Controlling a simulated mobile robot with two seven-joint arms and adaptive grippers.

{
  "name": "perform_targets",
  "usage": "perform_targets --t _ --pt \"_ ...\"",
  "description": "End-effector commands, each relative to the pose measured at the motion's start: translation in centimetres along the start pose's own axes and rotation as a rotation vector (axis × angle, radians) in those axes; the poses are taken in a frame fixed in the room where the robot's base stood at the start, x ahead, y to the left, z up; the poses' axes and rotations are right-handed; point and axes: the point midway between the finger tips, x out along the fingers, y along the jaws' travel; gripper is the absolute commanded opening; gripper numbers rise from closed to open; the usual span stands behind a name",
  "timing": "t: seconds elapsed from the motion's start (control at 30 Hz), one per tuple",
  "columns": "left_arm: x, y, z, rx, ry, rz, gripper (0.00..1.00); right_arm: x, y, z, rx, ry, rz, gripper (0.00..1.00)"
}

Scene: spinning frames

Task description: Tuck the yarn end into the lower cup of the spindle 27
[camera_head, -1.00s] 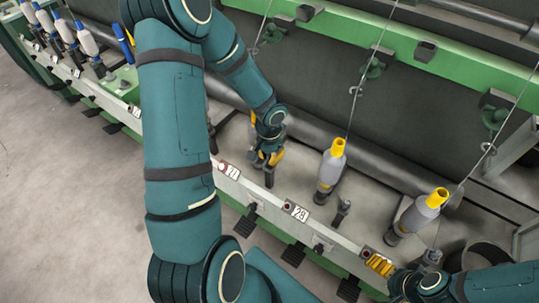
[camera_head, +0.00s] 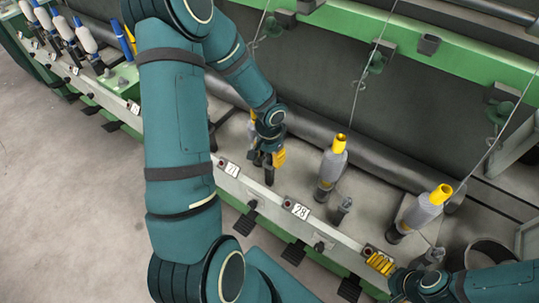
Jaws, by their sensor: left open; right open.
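Spindle 27 is mostly hidden behind my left wrist and gripper; a yellow tip (camera_head: 253,117) shows just behind the wrist, above the partly covered number plate (camera_head: 231,169). My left gripper (camera_head: 272,160) points down at this station, with its yellow finger pad on the right side. A short dark post (camera_head: 269,175) shows just below it. The lower cup and the yarn end cannot be made out. My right gripper (camera_head: 380,263) is open at the lower right, its yellow pads by the rail, apart from the spindles.
Spindle 28 (camera_head: 331,166), a grey bobbin with a yellow top, stands to the right, behind plate 28 (camera_head: 296,208). Another yellow-topped bobbin (camera_head: 418,212) stands further right. Thin yarns run up to green guides (camera_head: 376,62).

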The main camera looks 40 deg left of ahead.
Motion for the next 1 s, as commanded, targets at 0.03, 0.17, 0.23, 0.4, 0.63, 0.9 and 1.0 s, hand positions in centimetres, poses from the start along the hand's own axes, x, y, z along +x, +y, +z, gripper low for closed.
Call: perform_targets --t 0.03,0.17,0.23,0.4,0.63,0.9,1.0 --pt "-0.1 0.0 0.0 0.0 0.0 0.0 0.44 0.0 0.0 0.0 0.0 0.0 0.0 1.0" --pt "-0.9 -0.1 -0.1 0.0 0.003 -0.001 0.44 0.0 0.0 0.0 0.0 0.0 0.0 1.0" --pt "-1.9 -0.1 -0.1 -0.002 0.004 -0.002 0.44 0.0 0.0 0.0 0.0 0.0 0.0 1.0" --pt "-5.3 -0.1 -0.1 -0.001 0.006 -0.002 0.44 0.0 0.0 0.0 0.0 0.0 0.0 1.0" --pt "-9.7 0.0 -0.1 0.0 0.005 -0.002 0.44 0.0 0.0 0.0 0.0 0.0 0.0 1.0" --pt "-11.9 0.0 0.0 -0.001 0.001 0.0 0.44 0.0 0.0 0.0 0.0 0.0 0.0 1.0" --pt "-12.1 0.0 0.0 0.0 0.0 0.0 0.44 0.0 0.0 0.0 0.0 0.0 0.0 1.0"
